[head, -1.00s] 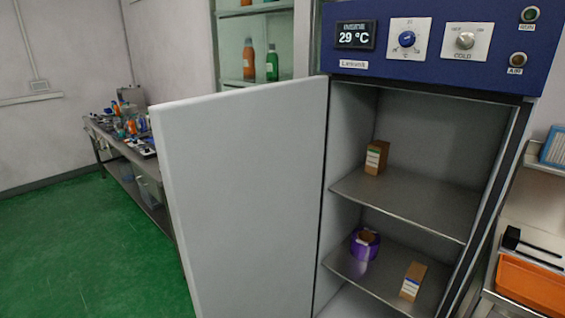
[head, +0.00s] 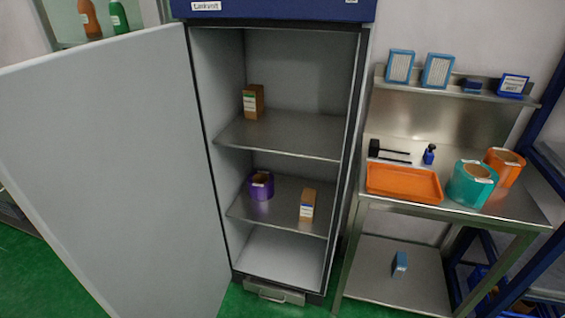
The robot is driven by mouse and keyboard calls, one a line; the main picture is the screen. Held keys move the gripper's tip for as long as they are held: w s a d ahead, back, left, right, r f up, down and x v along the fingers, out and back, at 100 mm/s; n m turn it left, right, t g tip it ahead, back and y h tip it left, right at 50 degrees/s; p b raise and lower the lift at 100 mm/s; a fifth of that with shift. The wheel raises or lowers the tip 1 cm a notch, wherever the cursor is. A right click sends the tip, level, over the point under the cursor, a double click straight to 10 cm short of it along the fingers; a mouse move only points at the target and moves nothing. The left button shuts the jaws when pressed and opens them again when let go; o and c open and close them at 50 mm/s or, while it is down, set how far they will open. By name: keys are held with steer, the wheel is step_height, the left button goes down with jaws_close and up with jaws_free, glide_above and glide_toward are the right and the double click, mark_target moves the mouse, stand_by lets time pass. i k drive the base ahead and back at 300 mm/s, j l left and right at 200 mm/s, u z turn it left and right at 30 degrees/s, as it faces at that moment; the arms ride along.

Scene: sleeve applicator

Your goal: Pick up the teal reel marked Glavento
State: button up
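A teal reel (head: 466,188) stands on the top of the steel table at the right of the head view. It has a pale label on its upper side, too small to read, so I cannot tell whether it says Glavento. An orange reel (head: 506,165) stands just behind it to the right, very close to it. A purple reel (head: 261,188) sits on a shelf inside the open cabinet. My gripper is not in view.
An orange tray (head: 404,184) lies left of the teal reel on the steel table (head: 519,209). A black tool, a small blue bottle (head: 429,154) and blue boxes (head: 438,71) are near. The cabinet's open door (head: 120,170) fills the left. A blue rack stands far right.

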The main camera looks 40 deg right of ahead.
mark_target(471, 182)
steer(key=k+l+z, duration=0.15)
steer(key=l+z, duration=0.3)
steer(key=k+l+z, duration=0.1)
steer(key=l+z, duration=0.3)
steer(key=l, duration=0.2)
steer(key=l+z, duration=0.45)
